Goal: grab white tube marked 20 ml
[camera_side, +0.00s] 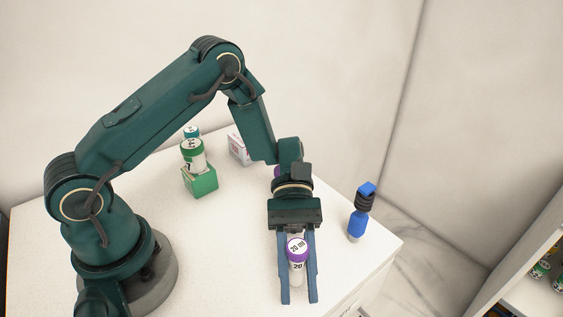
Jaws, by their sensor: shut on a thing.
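The white tube (297,268) has a purple cap marked "20 ml" and a "20" on its side. It is between the two blue fingers of my gripper (299,283), near the front right of the white table. My gripper points down toward the table and is shut on the tube, with a finger on each side. The cap faces the camera. I cannot tell whether the tube's bottom touches the table.
A green box (200,181) stands at the back with a green-banded white container (192,155) by it. A white box (239,149) is partly behind my arm. A blue and black bottle (358,220) stands near the table's right edge. Shelves (520,290) are at lower right.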

